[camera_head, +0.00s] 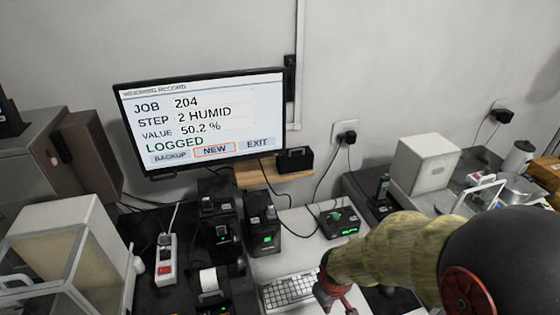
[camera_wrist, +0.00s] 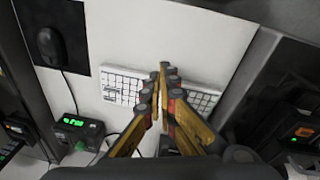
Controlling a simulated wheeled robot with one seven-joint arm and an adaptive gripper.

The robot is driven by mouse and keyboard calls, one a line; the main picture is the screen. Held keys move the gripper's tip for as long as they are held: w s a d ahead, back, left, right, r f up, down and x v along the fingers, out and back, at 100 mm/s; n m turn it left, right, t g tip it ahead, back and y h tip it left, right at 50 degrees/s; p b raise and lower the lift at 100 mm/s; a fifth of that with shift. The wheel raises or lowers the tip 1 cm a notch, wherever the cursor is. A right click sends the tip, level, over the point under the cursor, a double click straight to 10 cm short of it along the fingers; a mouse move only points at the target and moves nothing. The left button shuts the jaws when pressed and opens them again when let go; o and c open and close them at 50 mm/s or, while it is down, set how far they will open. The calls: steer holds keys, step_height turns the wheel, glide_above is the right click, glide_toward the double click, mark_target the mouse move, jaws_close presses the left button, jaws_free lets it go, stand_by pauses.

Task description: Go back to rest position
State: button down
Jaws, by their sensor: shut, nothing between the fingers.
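My gripper (camera_wrist: 163,72) is shut and empty in the wrist view, its fingertips together over the white keyboard (camera_wrist: 122,86). I cannot tell whether the fingertips touch the keys. In the head view the keyboard (camera_head: 288,289) lies on the white table, partly cut off by the bottom edge. My arm (camera_head: 400,250) reaches in from the lower right, and its red gripper part shows at the keyboard's right side. The fingertips are not clear in that view. The monitor (camera_head: 205,122) reads JOB 204, STEP 2 HUMID, VALUE 50.2 %, LOGGED, with an orange outline around NEW.
Several black devices (camera_head: 265,238) with green displays stand behind the keyboard. A glass-sided balance (camera_head: 60,255) is at the left, by a power strip (camera_head: 166,258). A white box (camera_head: 425,162) stands on the right table. A black mouse (camera_wrist: 50,45) lies on a dark mat in the wrist view.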

steer(key=s+d+r+m+t, duration=0.1)
steer(key=s+r, duration=0.3)
steer(key=r, duration=0.5)
steer(key=s+d+r+m+t, duration=0.1)
steer(key=s+d+r+m, duration=0.1)
steer(key=r, duration=0.7)
steer(key=s+d+r+m+t, duration=0.1)
steer(key=s+d+r+m, duration=0.1)
steer(key=s+r, duration=0.4)
step_height(320, 180, up, 4)
steer(key=shift+d+r+m+t, duration=0.1)
steer(key=shift+d+m+t, duration=0.2)
steer(key=shift+m+t, duration=0.15)
